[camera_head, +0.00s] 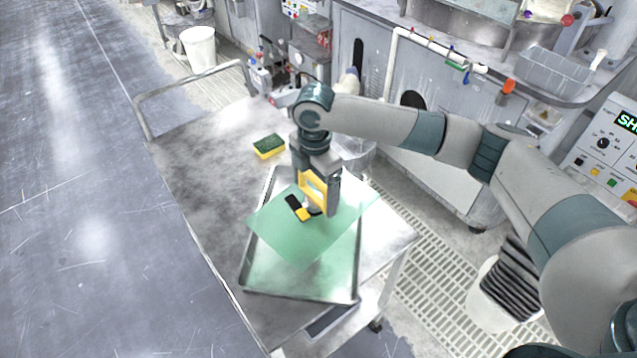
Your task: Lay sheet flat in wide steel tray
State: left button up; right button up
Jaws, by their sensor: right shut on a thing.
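The green translucent sheet (298,243) is over the wide steel tray (262,282), turned at an angle to it. Its corners stick out past the tray's left and right sides. My right gripper (312,209) is shut on the sheet near its far part, above the tray. The tray lies on the cart top, and its near end shows bare below the sheet. I cannot tell whether the sheet touches the tray floor. My left gripper is not in view.
A yellow and green sponge (269,146) lies on the cart (205,160), beyond the tray. The cart top is clear to the left. A white bucket (492,300) with dark discs stands on the grating at right. Machine cabinets line the back.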

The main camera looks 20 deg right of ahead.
aim_at(307, 197)
jog(key=n, duration=0.2)
jog(key=a+f+n+p, duration=0.1)
jog(key=n, duration=0.1)
jog(key=shift+w+a+f+n, duration=0.1)
jog(key=shift+w+a+n, duration=0.05)
jog(key=shift+n, duration=0.15)
jog(key=shift+a+f+n+p, duration=0.3)
jog(key=shift+f+n+p, duration=0.3)
jog(key=shift+n, duration=0.7)
jog(key=shift+r+p, duration=0.1)
jog(key=shift+p, duration=0.25)
jog(key=shift+f+b, duration=1.45)
jog(key=shift+f, duration=2.1)
jog(key=shift+f, duration=0.25)
